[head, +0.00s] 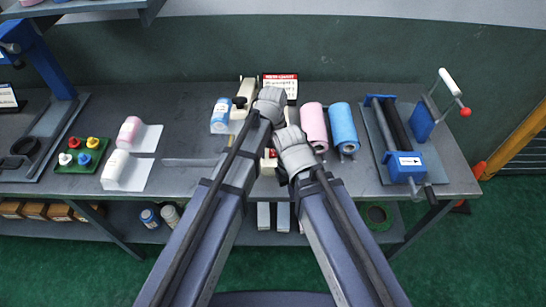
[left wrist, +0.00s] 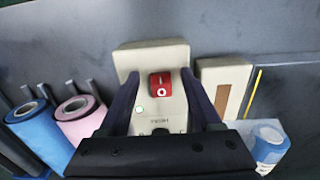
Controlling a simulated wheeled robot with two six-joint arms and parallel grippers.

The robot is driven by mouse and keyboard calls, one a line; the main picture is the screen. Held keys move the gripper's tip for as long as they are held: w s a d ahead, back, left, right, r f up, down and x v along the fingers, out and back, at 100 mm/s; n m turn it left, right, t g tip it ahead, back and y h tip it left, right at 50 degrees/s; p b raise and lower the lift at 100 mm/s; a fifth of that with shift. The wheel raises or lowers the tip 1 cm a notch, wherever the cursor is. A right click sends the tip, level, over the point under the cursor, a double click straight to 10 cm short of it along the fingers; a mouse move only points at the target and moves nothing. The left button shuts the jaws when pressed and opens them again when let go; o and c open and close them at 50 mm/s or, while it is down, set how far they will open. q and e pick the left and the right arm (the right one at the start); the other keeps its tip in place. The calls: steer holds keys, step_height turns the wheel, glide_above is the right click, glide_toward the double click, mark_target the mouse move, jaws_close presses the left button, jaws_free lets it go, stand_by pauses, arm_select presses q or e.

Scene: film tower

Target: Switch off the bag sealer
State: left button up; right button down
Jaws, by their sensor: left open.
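The bag sealer shows in the left wrist view as a cream box (left wrist: 155,58) with a red rocker switch (left wrist: 161,86) on top. The switch carries a white ring mark; which side is pressed is not clear.
Pink (head: 314,126) and blue (head: 344,127) film rolls stand close to the right of my arms. A roller device (head: 400,135) is farther right. A red-and-white sign (head: 281,85) stands behind.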

arm_select(q)
jaws_close()
stand_by(0.6)
